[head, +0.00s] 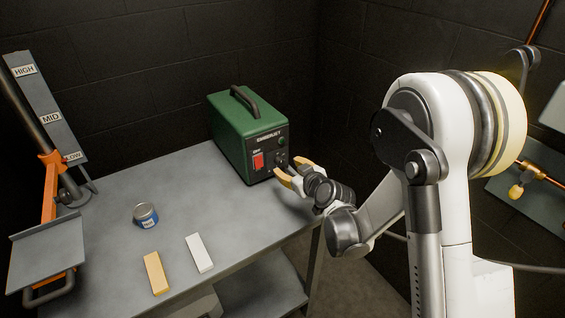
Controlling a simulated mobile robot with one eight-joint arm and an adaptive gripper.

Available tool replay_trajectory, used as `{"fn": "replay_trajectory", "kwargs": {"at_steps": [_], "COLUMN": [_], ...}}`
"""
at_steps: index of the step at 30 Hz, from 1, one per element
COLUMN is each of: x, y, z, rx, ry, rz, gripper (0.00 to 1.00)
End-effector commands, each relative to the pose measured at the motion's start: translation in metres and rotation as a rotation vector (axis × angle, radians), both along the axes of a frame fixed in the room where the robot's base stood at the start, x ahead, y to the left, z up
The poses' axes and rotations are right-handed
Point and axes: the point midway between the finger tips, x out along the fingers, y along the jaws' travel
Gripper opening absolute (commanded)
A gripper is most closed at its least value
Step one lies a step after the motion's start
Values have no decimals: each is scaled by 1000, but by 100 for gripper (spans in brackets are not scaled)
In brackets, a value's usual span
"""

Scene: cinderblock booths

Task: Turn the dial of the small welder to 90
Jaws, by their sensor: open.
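The small welder (232,137) is a green box with a dark handle on top and a dark front panel. It stands at the back right of the grey table. Its front has a red switch (258,161) and a small green knob or light (281,141). My gripper (288,170), with tan fingertips, is open at the lower right of the front panel. The dial is largely hidden behind or between the fingers, and its setting cannot be read. I cannot tell whether the fingers touch it.
On the table (188,184) are a blue-labelled can (146,218), a tan block (156,273) and a white block (199,253). An orange lever stand (50,190) marked HIGH, MID and LOW is at the left. Dark block walls close off the back; pipework is at the right.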

Motion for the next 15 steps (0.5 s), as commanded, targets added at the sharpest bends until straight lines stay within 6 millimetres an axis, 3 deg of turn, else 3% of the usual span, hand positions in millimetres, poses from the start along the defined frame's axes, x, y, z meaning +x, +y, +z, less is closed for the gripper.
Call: {"fn": "replay_trajectory", "kwargs": {"at_steps": [7,15], "x": [40,57], "y": [21,29], "z": [-19,-26], "rx": [1,1], "ry": [0,0], "rz": [0,-1], "gripper": [48,48]}}
